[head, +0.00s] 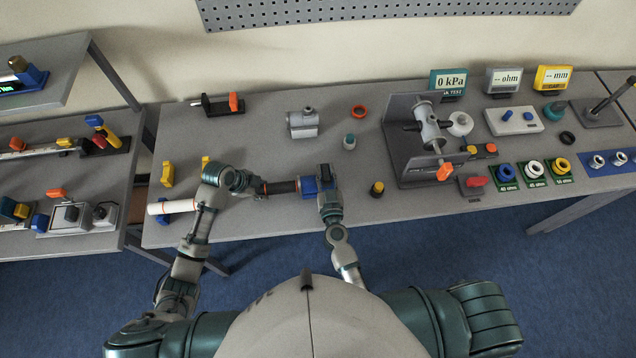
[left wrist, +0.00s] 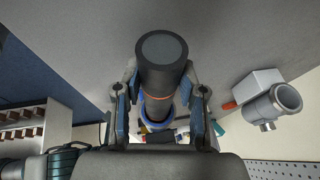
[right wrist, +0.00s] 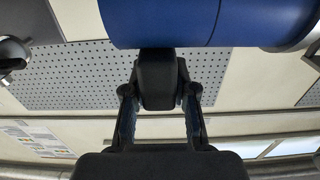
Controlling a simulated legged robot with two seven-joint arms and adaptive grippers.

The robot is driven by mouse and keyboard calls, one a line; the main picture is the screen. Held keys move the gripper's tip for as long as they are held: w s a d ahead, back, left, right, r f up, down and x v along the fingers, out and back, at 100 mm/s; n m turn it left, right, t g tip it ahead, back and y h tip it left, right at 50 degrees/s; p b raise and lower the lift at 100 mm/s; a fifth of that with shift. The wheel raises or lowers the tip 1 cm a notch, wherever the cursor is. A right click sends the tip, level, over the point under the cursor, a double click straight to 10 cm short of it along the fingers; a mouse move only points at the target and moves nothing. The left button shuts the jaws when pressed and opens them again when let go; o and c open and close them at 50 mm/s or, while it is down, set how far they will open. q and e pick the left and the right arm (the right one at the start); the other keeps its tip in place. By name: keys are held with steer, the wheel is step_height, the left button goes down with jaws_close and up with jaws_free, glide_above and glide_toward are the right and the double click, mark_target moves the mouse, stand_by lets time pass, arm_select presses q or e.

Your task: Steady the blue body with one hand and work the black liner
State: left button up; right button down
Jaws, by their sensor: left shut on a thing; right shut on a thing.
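The blue body (head: 308,188) lies on its side near the table's front edge; it fills the top of the right wrist view (right wrist: 210,22). The black liner (head: 283,187) runs in line with it to the left; in the left wrist view it is a dark cylinder (left wrist: 162,70) with an orange band. My left gripper (head: 259,187) is shut on the liner, a finger on each side. My right gripper (head: 325,176) is shut on a black block (right wrist: 158,80) that sits against the blue body and seems part of it. How deep the liner sits is unclear.
A white pipe (head: 172,207) lies left of my left gripper, near yellow clips (head: 167,174). A grey pipe fitting (head: 303,123) stands behind. A small black and yellow piece (head: 377,189) and a grey fixture (head: 408,165) stand to the right.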

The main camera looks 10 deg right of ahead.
arm_select(q)
steer(key=shift+a, duration=2.9)
step_height(320, 180, up, 8)
arm_select(e)
steer(key=c, duration=0.8)
jaws_free()
steer(key=shift+c, duration=0.2)
steer(key=shift+o, duration=0.2)
steer(key=o, duration=0.4)
steer(key=shift+o, duration=0.2)
